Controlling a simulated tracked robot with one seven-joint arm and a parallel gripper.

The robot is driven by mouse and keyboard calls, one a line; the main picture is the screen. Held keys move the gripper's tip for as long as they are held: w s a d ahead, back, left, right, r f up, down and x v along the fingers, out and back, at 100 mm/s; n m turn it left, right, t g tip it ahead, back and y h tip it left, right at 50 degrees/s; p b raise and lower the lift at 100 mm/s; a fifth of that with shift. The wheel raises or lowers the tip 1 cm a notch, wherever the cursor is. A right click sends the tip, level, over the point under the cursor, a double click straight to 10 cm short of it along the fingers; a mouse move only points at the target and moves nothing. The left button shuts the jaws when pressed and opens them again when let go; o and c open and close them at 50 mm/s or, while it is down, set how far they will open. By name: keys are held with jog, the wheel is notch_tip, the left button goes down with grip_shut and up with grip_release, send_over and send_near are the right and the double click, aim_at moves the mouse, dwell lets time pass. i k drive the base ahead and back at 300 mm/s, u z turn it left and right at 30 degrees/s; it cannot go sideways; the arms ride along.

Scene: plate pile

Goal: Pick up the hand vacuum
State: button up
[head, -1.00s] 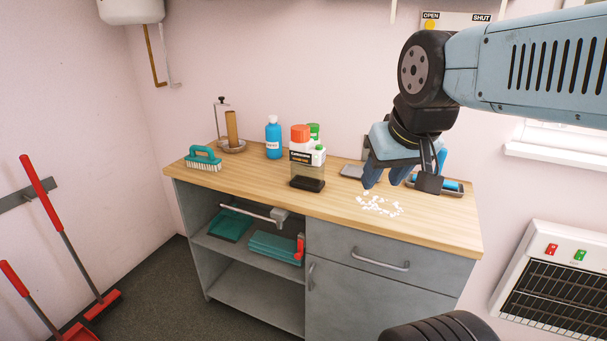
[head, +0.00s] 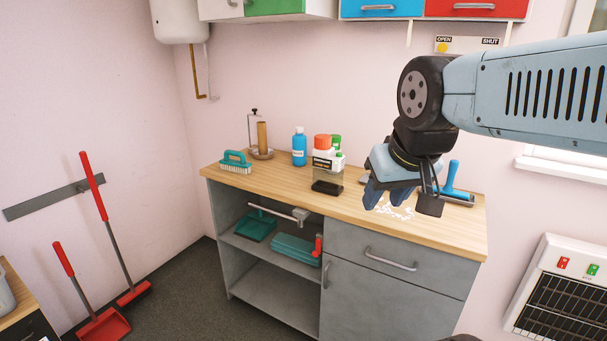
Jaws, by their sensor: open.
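I cannot single out a hand vacuum with certainty. A blue tool (head: 452,182) with an upright handle lies at the right end of the wooden counter (head: 300,192), in a dark tray (head: 460,201), partly behind my gripper. My gripper (head: 400,203) is open and empty, pointing down, and in the picture it overlaps the right part of the counter near some white crumbs (head: 398,212). Its height above the counter is hard to judge. The gripper hides part of the counter behind it.
Teal items (head: 296,248) lie on the open shelf below. A heater (head: 567,290) is at right.

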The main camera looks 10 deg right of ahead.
aim_at(328, 171)
jog(key=u, duration=0.25)
jog(key=i, duration=0.9)
jog(key=z, duration=0.55)
